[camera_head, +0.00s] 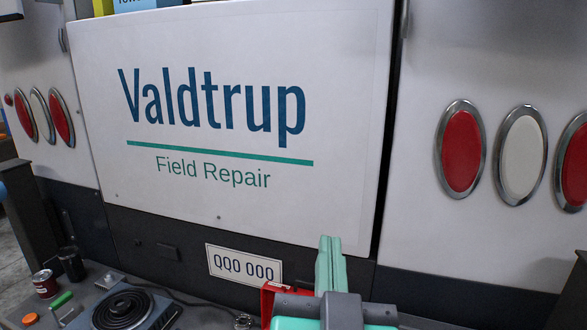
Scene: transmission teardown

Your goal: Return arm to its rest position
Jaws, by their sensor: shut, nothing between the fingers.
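My gripper (329,241) shows at the lower middle of the head view, right of the number plate. Its teal fingers point up and lie together with nothing between them. The grey and teal gripper body is below them at the bottom edge. The rest of my arm is out of view. The fingers stand in front of the lower edge of the white panel marked "Valdtrup Field Repair" (215,115). I cannot tell how far apart they are.
A red object (270,303) is just left of my gripper, partly hidden. At lower left are a coil hot plate (122,309), a red can (44,284), a dark cup (71,264) and a green handle (61,299). The vehicle wall has a number plate (244,264) and oval lights (462,149).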

